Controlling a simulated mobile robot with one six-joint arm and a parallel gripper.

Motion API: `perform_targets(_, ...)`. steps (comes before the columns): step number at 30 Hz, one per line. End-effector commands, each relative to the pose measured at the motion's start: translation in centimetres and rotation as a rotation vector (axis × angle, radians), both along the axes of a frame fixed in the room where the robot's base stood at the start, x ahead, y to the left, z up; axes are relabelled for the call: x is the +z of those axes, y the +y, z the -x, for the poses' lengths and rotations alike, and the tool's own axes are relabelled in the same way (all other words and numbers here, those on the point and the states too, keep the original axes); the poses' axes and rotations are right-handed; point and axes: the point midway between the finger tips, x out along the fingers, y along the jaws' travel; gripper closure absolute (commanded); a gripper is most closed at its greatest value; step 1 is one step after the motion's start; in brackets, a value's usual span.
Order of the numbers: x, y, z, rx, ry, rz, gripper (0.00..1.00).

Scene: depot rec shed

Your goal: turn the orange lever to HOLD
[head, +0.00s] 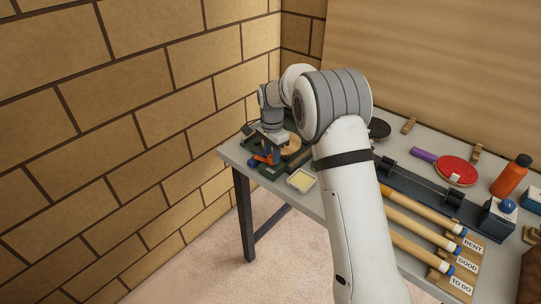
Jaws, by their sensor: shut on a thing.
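The orange lever (260,159) is at the left end of the grey table, on a dark green device (270,171). My gripper (269,155) points down over this device and is shut on the orange lever, as far as the small view shows. A blue part shows right beside the lever. The wrist and gripper body hide much of the device. I cannot read any HOLD mark or the lever's exact angle.
A small tray with a yellow pad (301,181) lies at the table's front edge. Right of my arm are a red paddle (455,170), an orange bottle (511,175) and wooden cues (424,229) by labels BENT, GOOD, TO DO. A brick wall (130,130) stands close left.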

Motion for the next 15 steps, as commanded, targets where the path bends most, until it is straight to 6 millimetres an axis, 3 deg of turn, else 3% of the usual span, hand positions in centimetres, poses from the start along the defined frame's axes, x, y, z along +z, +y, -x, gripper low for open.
perform_targets(15, 0.15, 0.18, -0.11, -0.255, -0.004, -0.004, 0.94)
